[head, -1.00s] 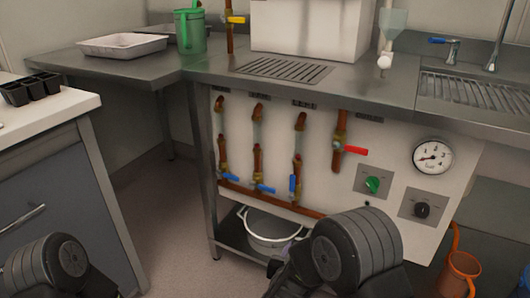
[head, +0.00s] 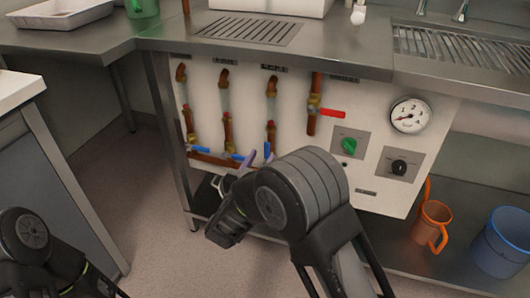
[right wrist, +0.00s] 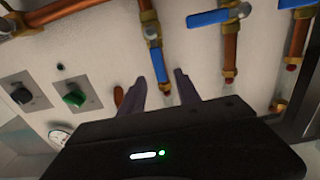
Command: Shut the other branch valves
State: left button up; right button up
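On the white panel, the left branch valve (head: 201,150) and middle branch valve (head: 238,156) have blue handles turned crosswise to their copper pipes. They also show in the right wrist view, the middle one (right wrist: 215,17) beside the left one (right wrist: 299,3). The right branch valve's blue handle (right wrist: 155,60) lies in line with its pipe; in the head view it is mostly hidden behind my fingers. My right gripper (right wrist: 161,76) is open, its fingertips either side of that handle's free end, with no clear contact. Of my left arm only dark links show at lower left.
A red-handled valve (head: 330,113) sits right of the branches, handle crosswise. A gauge (head: 411,115), green knob (head: 349,145) and black knob (head: 399,167) are further right. The steel counter (head: 340,62) overhangs the panel. An orange jug (head: 431,222) and blue bucket (head: 503,242) stand lower right.

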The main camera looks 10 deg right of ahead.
aim_at(267, 149)
jog(key=x, duration=0.4)
jog(key=shift+b, duration=0.4)
jog(key=shift+c, duration=0.6)
grip_shut()
dwell(0.5)
